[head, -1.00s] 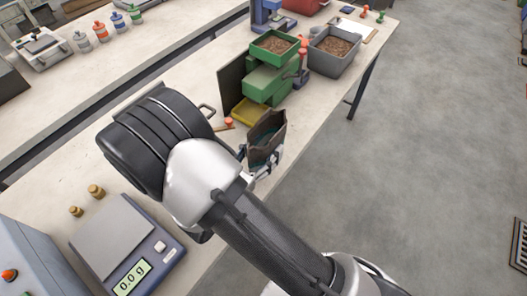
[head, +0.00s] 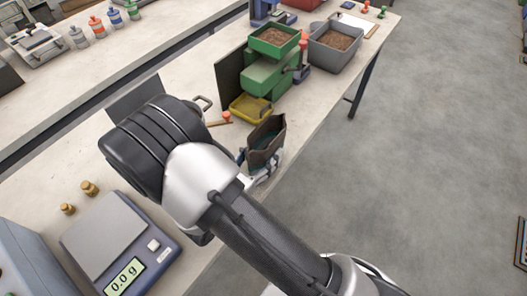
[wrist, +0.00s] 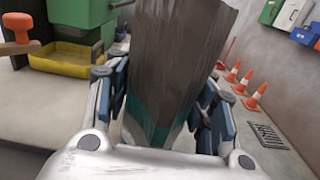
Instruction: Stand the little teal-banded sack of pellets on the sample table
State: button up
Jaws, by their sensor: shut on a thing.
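A brown sack with a teal band (head: 267,140) is held upright at the front edge of the long bench, its open top facing up in the head view. My gripper (head: 260,172) is shut on it low down. In the wrist view the sack (wrist: 182,60) fills the middle, tilted a little, with blue finger pads of my gripper (wrist: 162,105) on both sides of its teal band. The bottom of the sack is hidden by my gripper. I cannot tell whether the sack touches the bench (head: 200,88).
A green machine (head: 270,75) with a yellow tray (head: 250,108) stands just behind the sack. A grey bin of pellets (head: 335,47) is beyond it. A scale reading 0.0 g (head: 120,240) is at lower left. Orange cones (wrist: 245,82) stand on the floor.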

jog(key=shift+f, duration=0.15)
jog(key=shift+f+b, duration=0.3)
jog(key=o, duration=1.6)
jog(key=v, duration=1.2)
jog(key=shift+a, duration=0.1)
